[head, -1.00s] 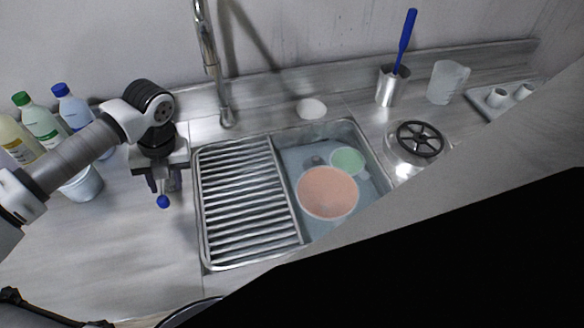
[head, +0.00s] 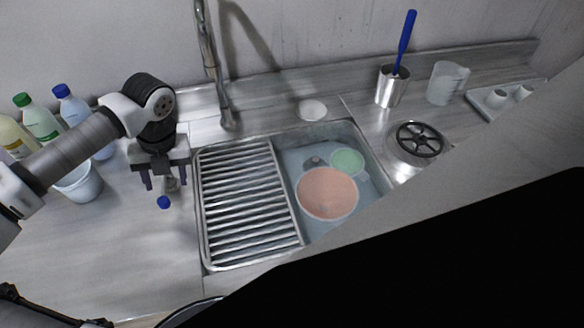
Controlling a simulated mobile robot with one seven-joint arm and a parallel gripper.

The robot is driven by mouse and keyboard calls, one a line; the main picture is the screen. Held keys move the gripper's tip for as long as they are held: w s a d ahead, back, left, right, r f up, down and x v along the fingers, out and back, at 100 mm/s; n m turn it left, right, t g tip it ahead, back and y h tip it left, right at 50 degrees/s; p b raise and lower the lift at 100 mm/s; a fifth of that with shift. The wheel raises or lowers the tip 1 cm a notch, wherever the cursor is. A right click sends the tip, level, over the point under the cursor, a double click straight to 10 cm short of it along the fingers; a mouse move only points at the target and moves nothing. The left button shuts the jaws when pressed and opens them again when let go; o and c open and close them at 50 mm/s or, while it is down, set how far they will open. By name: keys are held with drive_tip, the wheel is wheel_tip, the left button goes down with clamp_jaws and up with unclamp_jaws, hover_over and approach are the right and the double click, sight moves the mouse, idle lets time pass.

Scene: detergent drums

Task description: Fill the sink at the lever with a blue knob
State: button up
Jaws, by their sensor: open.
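The blue knob (head: 163,202) shows just below my gripper (head: 165,183), at the left edge of the sink. A short metal piece (head: 172,185) shows between the fingers, above the knob. My gripper points down and is open, with one finger on each side of that piece; I cannot tell whether either touches it. The sink (head: 286,151) has a basin at the right that looks bluish, as if holding water. A pink bowl (head: 327,193) and a green bowl (head: 347,161) are in it. The faucet (head: 215,70) stands behind.
A ribbed drainboard (head: 248,205) fills the sink's left half. Several bottles (head: 42,122) and a white bucket (head: 82,183) stand at the left. A brush holder (head: 391,88), a clear jug (head: 446,83) and a black handwheel (head: 419,139) are at the right.

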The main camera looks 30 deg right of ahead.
drive_tip(key=r, duration=0.3)
drive_tip(key=shift+s+d+p, duration=0.1)
drive_tip(key=shift+d+p, duration=0.25)
drive_tip(key=shift+d, duration=0.05)
wheel_tip(320, 180, up, 14)
drive_tip(key=d+b, duration=0.2)
drive_tip(key=b, duration=0.2)
drive_tip(key=shift+s+d+f, duration=0.2)
drive_tip(key=shift+s+d, duration=0.1)
drive_tip(key=shift+s, duration=0.05)
